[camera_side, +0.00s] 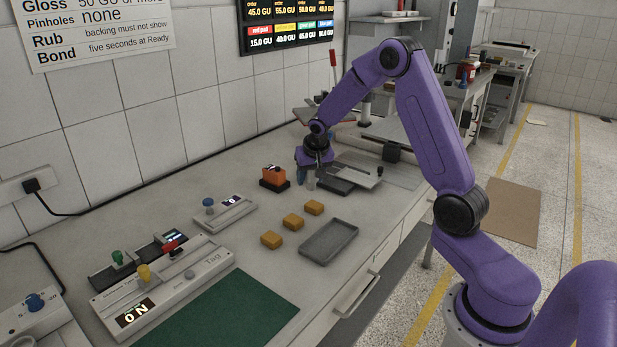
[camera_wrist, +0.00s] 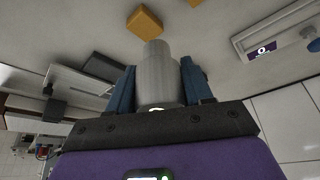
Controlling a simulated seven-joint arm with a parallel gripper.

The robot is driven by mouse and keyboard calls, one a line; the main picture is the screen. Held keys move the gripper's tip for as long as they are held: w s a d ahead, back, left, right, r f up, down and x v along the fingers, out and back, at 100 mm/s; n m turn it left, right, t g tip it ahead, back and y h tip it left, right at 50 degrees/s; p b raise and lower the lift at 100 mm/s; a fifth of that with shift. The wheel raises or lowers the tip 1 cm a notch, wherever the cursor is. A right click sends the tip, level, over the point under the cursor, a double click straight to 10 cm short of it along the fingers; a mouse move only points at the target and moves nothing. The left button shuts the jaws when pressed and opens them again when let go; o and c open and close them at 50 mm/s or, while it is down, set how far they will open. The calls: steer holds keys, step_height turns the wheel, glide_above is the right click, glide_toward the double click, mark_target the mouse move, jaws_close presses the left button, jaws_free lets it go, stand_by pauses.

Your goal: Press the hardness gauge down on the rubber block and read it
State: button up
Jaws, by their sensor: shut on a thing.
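My gripper (camera_wrist: 158,80) is shut on a grey cylinder (camera_wrist: 155,65), with one blue finger on each side of it. The cylinder looks like the hardness gauge, but no dial or reading shows on it. In the side view my gripper (camera_side: 308,178) is low over the bench, beside a dark flat block (camera_side: 336,186). Three tan blocks (camera_side: 293,221) lie in a row on the bench, apart from my gripper; one tan block (camera_wrist: 145,21) shows past the cylinder's end in the wrist view. I cannot tell which block is the rubber one.
An orange device (camera_side: 273,177) stands left of my gripper. A grey tray (camera_side: 329,242) lies near the bench's front edge. A small device with a blue knob and display (camera_side: 230,213) and a tag unit (camera_side: 163,282) stand further left, beside a green mat (camera_side: 222,315).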

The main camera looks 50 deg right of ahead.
steer(key=d, duration=0.1)
steer(key=w+d+f, duration=0.1)
steer(key=d+f, duration=0.1)
steer(key=shift+w+d+f, duration=0.15)
steer(key=shift+w+d, duration=0.05)
steer(key=shift+w, duration=0.05)
steer(key=shift+f, duration=2.4)
steer(key=shift+f, duration=0.4)
steer(key=shift+s+f, duration=0.15)
stand_by(0.9)
stand_by(0.3)
steer(key=o, duration=1.1)
steer(key=shift+c, duration=0.2)
steer(key=shift+r, duration=0.2)
